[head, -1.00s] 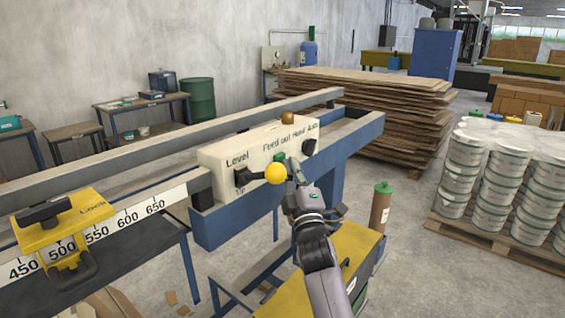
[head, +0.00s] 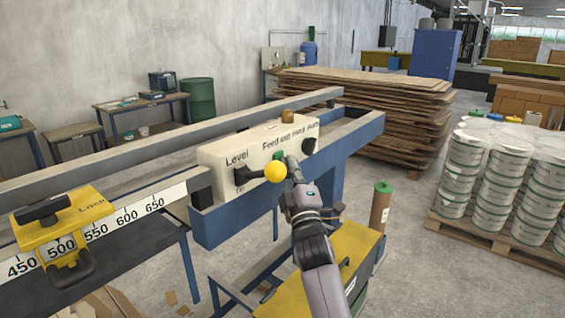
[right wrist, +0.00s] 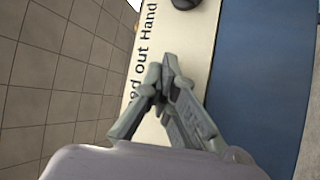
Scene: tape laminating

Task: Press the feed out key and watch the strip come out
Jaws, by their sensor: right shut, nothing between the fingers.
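The white control box (head: 213,160) sits on the blue machine beam, with "Level" and "Feed out Hand Auto" lettering. The green feed out key (head: 278,155) shows partly, just left of my right gripper's tip. My right gripper (head: 291,163) is shut and empty, its tip at the box's front face; I cannot tell whether it touches the key. In the right wrist view, the shut fingers (right wrist: 163,80) lie over the "Feed out" lettering on the white box (right wrist: 172,45), and the key is hidden there. No strip coming out is visible. My left gripper is not in view.
A yellow lock slider (head: 60,228) sits on the scale at left. A board stack (head: 370,105) stands behind.

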